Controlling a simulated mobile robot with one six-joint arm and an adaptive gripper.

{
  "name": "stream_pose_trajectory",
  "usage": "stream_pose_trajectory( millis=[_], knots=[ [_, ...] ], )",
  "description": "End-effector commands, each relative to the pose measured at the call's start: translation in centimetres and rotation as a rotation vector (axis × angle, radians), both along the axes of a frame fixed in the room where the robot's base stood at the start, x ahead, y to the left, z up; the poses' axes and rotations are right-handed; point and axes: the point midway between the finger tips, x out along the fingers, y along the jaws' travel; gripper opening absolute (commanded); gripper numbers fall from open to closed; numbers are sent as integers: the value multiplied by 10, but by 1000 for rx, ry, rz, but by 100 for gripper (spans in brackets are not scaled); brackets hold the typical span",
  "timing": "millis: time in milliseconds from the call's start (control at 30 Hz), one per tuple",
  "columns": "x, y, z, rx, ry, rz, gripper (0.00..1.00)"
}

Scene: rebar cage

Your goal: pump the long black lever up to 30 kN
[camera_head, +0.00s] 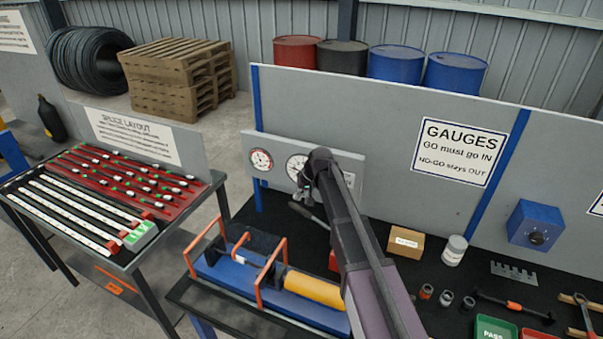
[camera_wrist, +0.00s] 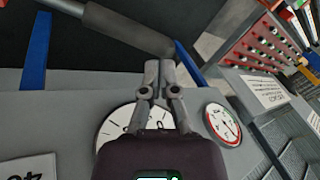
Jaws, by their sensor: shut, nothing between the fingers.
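A blue rig (camera_head: 222,273) with orange hoops and a yellow cylinder (camera_head: 314,287) stands on the bench left of my arm. A cardboard box (camera_head: 405,242) and a white jar (camera_head: 454,250) stand right of it. The grey gauge panel (camera_head: 334,161) stands close behind my gripper.

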Motion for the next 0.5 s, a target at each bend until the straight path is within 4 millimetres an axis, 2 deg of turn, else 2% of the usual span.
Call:
stream_pose_trajectory(
  millis=[233, 500],
  knots=[
    [1, 4, -11, 0, 0, 0, 0],
    [2, 5, -12, 0, 0, 0, 0]
  ],
)
